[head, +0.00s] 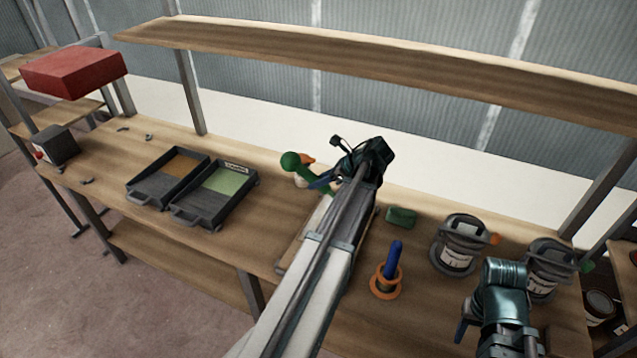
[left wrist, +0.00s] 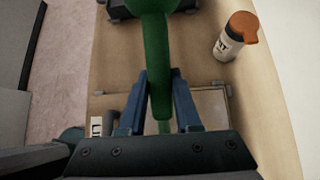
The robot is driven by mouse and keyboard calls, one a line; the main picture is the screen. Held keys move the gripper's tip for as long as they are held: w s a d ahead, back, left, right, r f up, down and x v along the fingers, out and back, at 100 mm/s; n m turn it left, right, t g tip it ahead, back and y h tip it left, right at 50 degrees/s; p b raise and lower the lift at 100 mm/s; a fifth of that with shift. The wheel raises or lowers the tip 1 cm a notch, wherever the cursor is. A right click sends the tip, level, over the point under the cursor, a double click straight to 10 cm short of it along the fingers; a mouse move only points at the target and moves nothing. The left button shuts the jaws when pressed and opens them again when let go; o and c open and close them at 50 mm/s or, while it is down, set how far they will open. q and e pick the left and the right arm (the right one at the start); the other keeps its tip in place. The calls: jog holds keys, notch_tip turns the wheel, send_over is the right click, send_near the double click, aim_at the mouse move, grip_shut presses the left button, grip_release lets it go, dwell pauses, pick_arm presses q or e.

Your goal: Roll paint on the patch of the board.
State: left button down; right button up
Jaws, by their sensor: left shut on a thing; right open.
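My left gripper (head: 322,181) is shut on a green paint roller (head: 291,161), seen from above in the left wrist view (left wrist: 157,65) between two blue fingers. The roller is over the far end of the board (head: 287,262), apart from the trays. My arm hides most of the board; in the left wrist view its pale face (left wrist: 212,104) shows beside the fingers, with small clamps at its edge. I cannot tell whether the roller touches it. A dark tray with green paint (head: 228,182) stands to the left. My right gripper (head: 492,338) is open and empty at lower right.
A second dark tray holds orange-brown paint (head: 182,164). A white bottle with an orange cap (left wrist: 232,38) stands near the roller. A shelf (head: 380,67) runs above.

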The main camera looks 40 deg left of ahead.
pick_arm(q)
jog(key=shift+f, duration=0.1)
notch_tip(320, 180, down, 7)
jog(key=b, duration=0.7)
jog(key=shift+s, duration=0.15)
jog(key=shift+f+b, duration=0.9)
jog(key=shift+b, duration=0.1)
dwell(0.4)
jog(key=shift+w+d+r, duration=0.1)
jog(key=shift+w+d, duration=0.05)
jog(key=shift+d, duration=0.5)
jog(key=shift+w+d+r, duration=0.1)
jog(key=shift+d, duration=0.5)
jog(key=shift+a, duration=0.15)
jog(key=shift+s+a+f, duration=0.1)
jog(key=shift+s+a, duration=0.05)
jog(key=shift+a, duration=0.4)
jog(key=shift+s+a+f, duration=0.1)
jog(key=shift+s+a, duration=0.05)
jog(key=shift+a, duration=0.4)
